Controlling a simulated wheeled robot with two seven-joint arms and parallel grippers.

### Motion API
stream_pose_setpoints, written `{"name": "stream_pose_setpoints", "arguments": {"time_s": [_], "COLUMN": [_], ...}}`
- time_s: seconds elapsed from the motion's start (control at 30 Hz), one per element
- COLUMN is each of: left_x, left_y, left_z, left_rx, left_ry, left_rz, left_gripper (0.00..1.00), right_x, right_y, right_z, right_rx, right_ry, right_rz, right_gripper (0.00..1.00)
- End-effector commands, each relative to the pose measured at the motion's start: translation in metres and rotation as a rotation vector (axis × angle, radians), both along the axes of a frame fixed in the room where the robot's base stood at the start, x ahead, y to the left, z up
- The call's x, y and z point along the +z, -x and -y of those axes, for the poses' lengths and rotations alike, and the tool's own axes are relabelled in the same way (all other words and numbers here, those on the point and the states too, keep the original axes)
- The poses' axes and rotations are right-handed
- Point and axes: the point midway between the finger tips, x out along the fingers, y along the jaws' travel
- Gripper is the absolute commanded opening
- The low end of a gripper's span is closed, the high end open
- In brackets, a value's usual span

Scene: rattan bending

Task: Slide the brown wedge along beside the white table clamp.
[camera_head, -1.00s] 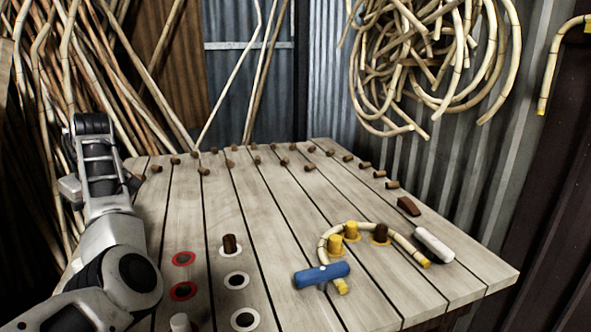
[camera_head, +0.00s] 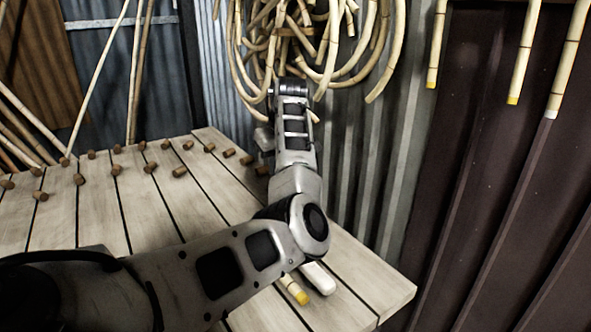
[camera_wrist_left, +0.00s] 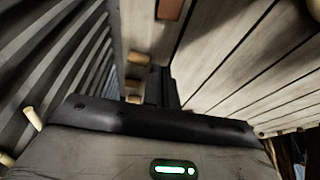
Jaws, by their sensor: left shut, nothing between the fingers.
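The white table clamp (camera_head: 318,278) lies near the right edge of the plank table, partly covered by my left arm in the head view. The brown wedge is hidden behind that arm there. A reddish-brown block at the top edge of the left wrist view, probably the wedge (camera_wrist_left: 170,9), lies on the planks, cut off by the frame. My left gripper (camera_wrist_left: 160,74) shows as dark fingers, shut and empty, apart from that block. In the head view its fingers cannot be made out. My right gripper is not in view.
A yellow-tipped rattan end (camera_head: 295,289) lies just left of the clamp. Several brown pegs (camera_head: 180,171) stand across the table (camera_head: 365,285). The corrugated wall (camera_head: 372,170) rises close behind the table's right side, with rattan coils (camera_head: 375,50) hanging on it.

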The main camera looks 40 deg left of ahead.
Motion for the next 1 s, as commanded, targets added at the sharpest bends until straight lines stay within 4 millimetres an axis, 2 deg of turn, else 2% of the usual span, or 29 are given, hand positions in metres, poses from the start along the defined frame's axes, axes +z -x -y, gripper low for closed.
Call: {"name": "stream_pose_setpoints", "arguments": {"time_s": [0.2, 0.4, 0.5, 0.7, 1.0], "left_x": [-0.045, -0.078, -0.075, -0.074, -0.074], "left_y": [-0.006, -0.01, -0.007, 0.0, 0.002], "left_z": [-0.01, -0.022, -0.006, 0.012, 0.018], "left_rx": [-0.007, -0.007, -0.008, -0.007, -0.007], "left_ry": [0.003, 0.002, 0.001, 0.0, 0.001], "left_rz": [-0.005, -0.002, 0.002, 0.001, 0.001], "left_gripper": [0.0, 0.0, 0.0, 0.0, 0.0], "right_x": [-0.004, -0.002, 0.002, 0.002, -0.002], "right_y": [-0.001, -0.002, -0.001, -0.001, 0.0], "right_z": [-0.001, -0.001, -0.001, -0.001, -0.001], "right_rx": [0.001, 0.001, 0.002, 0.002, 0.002], "right_ry": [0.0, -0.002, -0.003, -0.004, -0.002], "right_rz": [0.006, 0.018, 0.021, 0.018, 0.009], "right_gripper": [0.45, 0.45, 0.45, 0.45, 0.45]}}
